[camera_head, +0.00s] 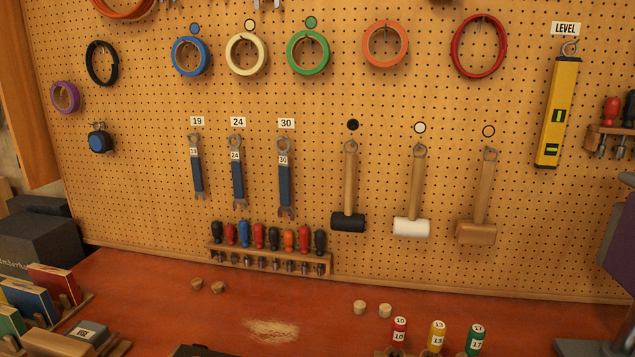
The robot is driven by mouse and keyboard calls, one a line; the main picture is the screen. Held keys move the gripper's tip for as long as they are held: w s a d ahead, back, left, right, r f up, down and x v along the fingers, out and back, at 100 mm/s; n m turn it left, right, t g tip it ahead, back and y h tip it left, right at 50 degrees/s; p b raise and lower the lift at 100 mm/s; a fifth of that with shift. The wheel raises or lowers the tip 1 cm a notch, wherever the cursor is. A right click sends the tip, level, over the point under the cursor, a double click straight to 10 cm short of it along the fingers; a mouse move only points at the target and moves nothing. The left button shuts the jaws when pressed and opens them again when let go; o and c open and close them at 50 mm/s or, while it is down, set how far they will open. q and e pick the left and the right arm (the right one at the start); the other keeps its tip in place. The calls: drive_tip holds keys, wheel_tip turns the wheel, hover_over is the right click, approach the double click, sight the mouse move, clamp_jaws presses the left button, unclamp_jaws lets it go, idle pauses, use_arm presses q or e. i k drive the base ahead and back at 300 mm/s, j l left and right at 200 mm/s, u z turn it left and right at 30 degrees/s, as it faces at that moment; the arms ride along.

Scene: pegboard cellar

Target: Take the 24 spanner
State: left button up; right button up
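The 24 spanner (237,180) hangs on the pegboard in the camera_head view, under a white label (238,122) reading 24. It has a blue handle, grey metal ends and a small 24 tag. It hangs upright with its open jaw down. The 19 spanner (197,175) hangs to its left and the 30 spanner (285,185) to its right, both blue-handled. Neither of my grippers shows in this view.
A screwdriver rack (270,261) with several screwdrivers sits just below the spanners. Mallets hang to the right, the nearest a black-headed mallet (348,220). Tape rolls hang above. The red bench (160,290) has bare room at centre, with wooden plugs (197,284) and sawdust (272,330).

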sight(237, 171)
drive_tip(key=j+z, duration=0.45)
drive_tip(key=j, duration=0.2)
drive_tip(key=k+j+z, duration=0.1)
drive_tip(key=j+z, duration=0.3)
drive_tip(key=j, duration=0.25)
